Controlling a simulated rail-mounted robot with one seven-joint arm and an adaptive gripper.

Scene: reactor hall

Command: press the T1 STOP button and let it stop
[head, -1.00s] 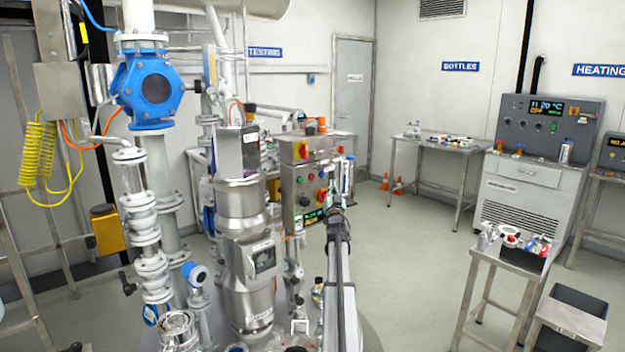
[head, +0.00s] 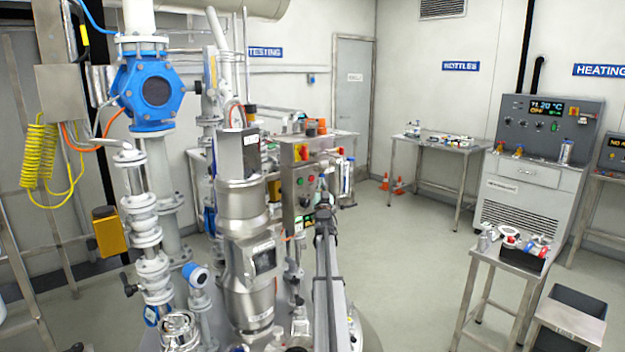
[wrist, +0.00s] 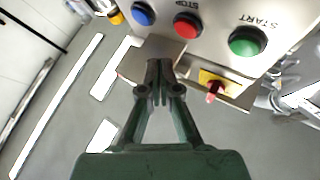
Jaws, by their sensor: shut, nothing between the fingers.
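The steel control box (head: 297,198) stands right of the steel motor housing in the head view. In the wrist view its face shows a red button (wrist: 187,25) marked STOP, a green button (wrist: 247,41) marked START and a blue button (wrist: 143,14). The labels read upside down, and no T1 marking is legible there. My gripper (wrist: 160,68) is shut and empty. Its tips appear just below the red and blue buttons in the picture, with no visible contact on the red one. In the head view my arm hides the fingertips and part of the box.
A yellow plate with a red switch (wrist: 213,84) sits on the box near my fingers. Steel piping with a blue valve body (head: 150,90) stands to the left. A side table (head: 510,257) with small items is at the right. Open floor lies between.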

